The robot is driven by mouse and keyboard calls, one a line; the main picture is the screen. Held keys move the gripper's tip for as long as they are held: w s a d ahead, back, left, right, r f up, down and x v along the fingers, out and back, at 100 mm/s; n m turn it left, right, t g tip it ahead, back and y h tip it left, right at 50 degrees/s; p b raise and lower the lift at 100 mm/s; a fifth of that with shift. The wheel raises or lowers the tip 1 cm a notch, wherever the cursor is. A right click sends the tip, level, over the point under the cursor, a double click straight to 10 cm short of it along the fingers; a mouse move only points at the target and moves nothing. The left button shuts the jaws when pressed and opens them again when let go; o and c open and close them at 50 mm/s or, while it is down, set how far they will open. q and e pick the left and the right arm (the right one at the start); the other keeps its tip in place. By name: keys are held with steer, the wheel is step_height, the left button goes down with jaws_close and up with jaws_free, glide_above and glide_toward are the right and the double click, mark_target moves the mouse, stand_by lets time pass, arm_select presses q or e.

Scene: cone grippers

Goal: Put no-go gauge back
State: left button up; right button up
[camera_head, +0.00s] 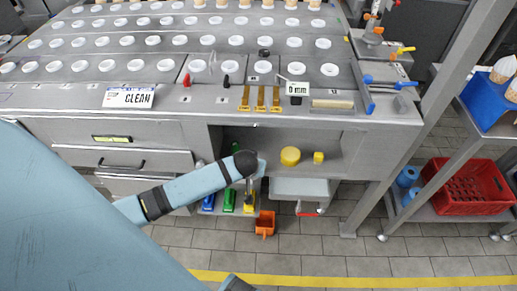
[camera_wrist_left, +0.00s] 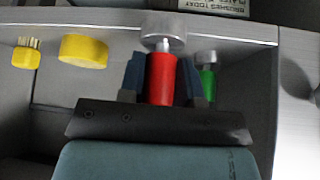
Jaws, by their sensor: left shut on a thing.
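The no-go gauge (camera_wrist_left: 161,82) has a red handle and a grey metal head. In the left wrist view it stands between the two dark fingers of my left gripper (camera_wrist_left: 163,76), which is shut on its handle. The gauge is at the open shelf under the bench; whether its base touches anything is hidden. A similar gauge with a green handle (camera_wrist_left: 208,82) stands just to its right. In the head view my left arm reaches to the shelf opening, and its wrist hides the gauge. My right gripper is not in view.
A yellow round block (camera_head: 290,156) and a small yellow brush (camera_head: 318,158) lie on the shelf. The bench top (camera_head: 205,97) above carries rows of white cups and a CLEAN sign (camera_head: 129,97). A red crate (camera_head: 470,185) is at right.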

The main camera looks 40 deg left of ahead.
arm_select(q)
steer(key=w+a, duration=0.1)
steer(key=w, duration=0.1)
steer(key=w+a, duration=0.1)
steer(key=w, duration=0.2)
steer(key=w+a, duration=0.1)
steer(key=w, duration=0.1)
steer(key=shift+w+b, duration=0.4)
steer(key=shift+s+f, duration=0.1)
steer(key=shift+f, duration=0.15)
steer(key=shift+f, duration=0.15)
steer(key=o, duration=1)
steer(key=shift+o, duration=0.2)
steer(key=p+v, duration=0.1)
steer(key=v, duration=0.6)
steer(key=s+d+f+m+t+h, duration=0.1)
steer(key=s+d+f+m+h, duration=0.3)
steer(key=s+d, duration=0.7)
steer(key=s+d+r+m+t+h, duration=0.1)
steer(key=s+d, duration=0.4)
steer(key=s, duration=0.6)
steer(key=shift+s+d+r+m+t+h, duration=0.25)
steer(key=shift+d+r+m+t+h, duration=0.15)
steer(key=shift+r+m+t, duration=0.65)
